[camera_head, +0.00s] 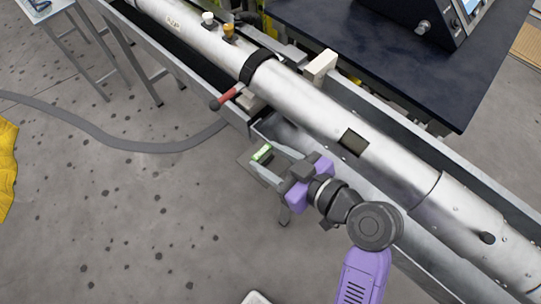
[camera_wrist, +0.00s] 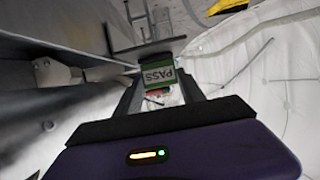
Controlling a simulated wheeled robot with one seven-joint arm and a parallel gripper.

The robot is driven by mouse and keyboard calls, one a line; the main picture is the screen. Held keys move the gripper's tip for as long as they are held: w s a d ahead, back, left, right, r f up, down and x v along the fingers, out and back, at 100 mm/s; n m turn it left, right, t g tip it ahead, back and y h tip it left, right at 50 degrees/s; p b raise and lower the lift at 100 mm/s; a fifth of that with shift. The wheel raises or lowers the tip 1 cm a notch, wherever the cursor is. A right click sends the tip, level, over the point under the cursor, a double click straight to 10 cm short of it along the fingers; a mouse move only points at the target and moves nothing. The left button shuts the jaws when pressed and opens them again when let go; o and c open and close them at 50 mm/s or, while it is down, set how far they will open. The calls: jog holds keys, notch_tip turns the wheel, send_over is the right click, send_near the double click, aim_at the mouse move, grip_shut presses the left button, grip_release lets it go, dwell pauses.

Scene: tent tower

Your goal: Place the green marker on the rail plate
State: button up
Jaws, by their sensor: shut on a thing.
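The green marker (camera_head: 262,153) is a small block with a pale top. I cannot tell whether marker and plate touch.
A long metal tube (camera_head: 300,100) lies in the trough (camera_head: 400,212), right of my gripper. A red-handled part (camera_head: 226,98) sticks out over the trough's near side. A hose (camera_head: 130,145) runs across the floor. A dark table (camera_head: 350,45) stands behind. Floor at left is mostly open.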

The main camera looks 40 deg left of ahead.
jog(key=shift+f, duration=0.15)
jog(key=o, duration=1.3)
jog(key=shift+o, duration=0.2)
jog(key=shift+r, duration=0.25)
jog(key=b+v, duration=0.1)
jog(key=v, duration=1.1)
jog(key=shift+f, duration=0.15)
